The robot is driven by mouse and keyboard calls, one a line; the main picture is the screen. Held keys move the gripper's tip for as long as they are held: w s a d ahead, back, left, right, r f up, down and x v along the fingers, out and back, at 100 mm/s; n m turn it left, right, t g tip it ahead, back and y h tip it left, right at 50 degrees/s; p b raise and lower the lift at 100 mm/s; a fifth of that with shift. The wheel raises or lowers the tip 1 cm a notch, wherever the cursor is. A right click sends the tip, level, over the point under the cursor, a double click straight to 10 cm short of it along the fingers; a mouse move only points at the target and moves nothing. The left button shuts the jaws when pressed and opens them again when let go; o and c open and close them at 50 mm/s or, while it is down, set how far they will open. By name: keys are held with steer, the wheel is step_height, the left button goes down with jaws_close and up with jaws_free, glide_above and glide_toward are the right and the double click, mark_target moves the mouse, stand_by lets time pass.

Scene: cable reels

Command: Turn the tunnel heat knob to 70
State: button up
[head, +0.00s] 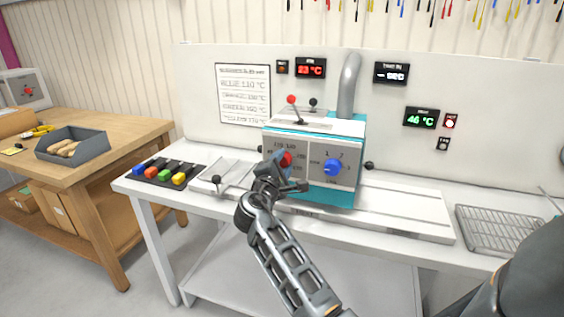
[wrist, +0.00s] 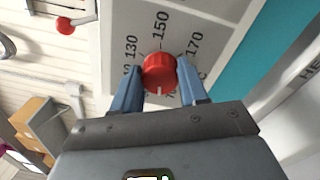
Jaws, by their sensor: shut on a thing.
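The red heat knob (head: 286,159) is on the left part of the grey front panel of the teal and white machine (head: 345,127). In the wrist view the red knob (wrist: 159,70) sits between the two blue fingers of my gripper (wrist: 157,84), which is shut on it. A white mark on the knob points to the bottom of the wrist picture. The dial numbers 130, 150 and 170 show around it; lower numbers are partly hidden by the fingers. In the head view my gripper (head: 279,163) covers part of the dial.
A blue knob (head: 333,167) is right of the red one. Lit displays hang behind, one red (head: 311,68) and one green (head: 421,117), seeming to read 46 °C. A printed temperature chart (head: 243,94) is on the wall. Coloured blocks (head: 164,173) lie left; a wire rack (head: 497,230) lies right.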

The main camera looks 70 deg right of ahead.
steer(key=shift+w+n, duration=0.1)
steer(key=shift+n, duration=2.2)
steer(key=o, duration=1.1)
steer(key=shift+c, duration=0.2)
steer(key=shift+a, duration=0.1)
steer(key=a+b, duration=0.1)
steer(key=a, duration=0.6)
steer(key=shift+s+a+b, duration=0.3)
steer(key=shift+s, duration=0.15)
steer(key=shift+f, duration=0.1)
